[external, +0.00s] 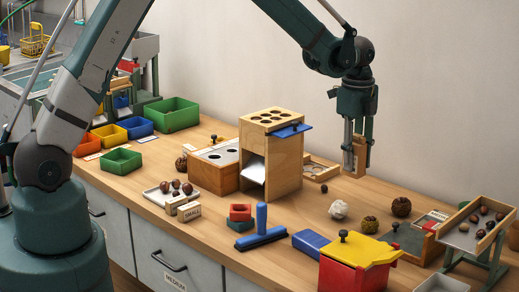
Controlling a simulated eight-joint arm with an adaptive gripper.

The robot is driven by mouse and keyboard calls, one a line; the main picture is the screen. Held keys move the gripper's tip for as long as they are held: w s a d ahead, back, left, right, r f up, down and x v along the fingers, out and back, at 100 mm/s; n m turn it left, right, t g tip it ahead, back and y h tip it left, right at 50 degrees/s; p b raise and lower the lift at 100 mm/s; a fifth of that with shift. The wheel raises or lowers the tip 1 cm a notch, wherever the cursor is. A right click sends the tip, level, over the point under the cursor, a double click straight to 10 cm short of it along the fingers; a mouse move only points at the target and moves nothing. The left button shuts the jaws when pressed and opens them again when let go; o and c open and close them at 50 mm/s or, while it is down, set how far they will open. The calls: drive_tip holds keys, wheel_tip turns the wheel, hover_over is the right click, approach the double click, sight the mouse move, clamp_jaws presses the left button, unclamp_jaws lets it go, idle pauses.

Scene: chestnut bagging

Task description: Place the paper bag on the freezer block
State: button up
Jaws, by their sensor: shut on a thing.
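My gripper (357,165) is above the table at the right of the wooden stand, pointing down. It is shut on a small tan, box-like thing (355,159); I cannot tell at this size whether this is the paper bag. The held thing is clear of the table. A flat blue block (311,243), which looks like the freezer block, lies on the table left of the red box with the yellow lid. Its visible top is bare.
The wooden stand (286,165) with a holed top rises left of my gripper. A blue-handled scraper (262,228), the red box (342,275), and a raised tray of chestnuts (464,238) stand nearer. A white crumpled ball (338,209) and brown balls lie below right.

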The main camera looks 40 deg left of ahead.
drive_tip(key=s+d+r, duration=0.1)
drive_tip(key=s+d, duration=0.3)
drive_tip(key=s, duration=0.7)
drive_tip(key=s+d+r, duration=0.1)
drive_tip(key=s+d, duration=0.3)
drive_tip(key=s, duration=0.8)
drive_tip(key=shift+s+p, duration=0.2)
drive_tip(key=shift+p, duration=0.15)
drive_tip(key=b, duration=0.1)
hover_over(319, 241)
drive_tip(key=shift+f, duration=3.1)
drive_tip(key=shift+f+b, duration=0.45)
drive_tip(key=shift+f, duration=1.4)
drive_tip(key=shift+f, duration=0.15)
drive_tip(key=o, duration=0.6)
drive_tip(key=shift+c, duration=0.2)
drive_tip(key=o, duration=0.4)
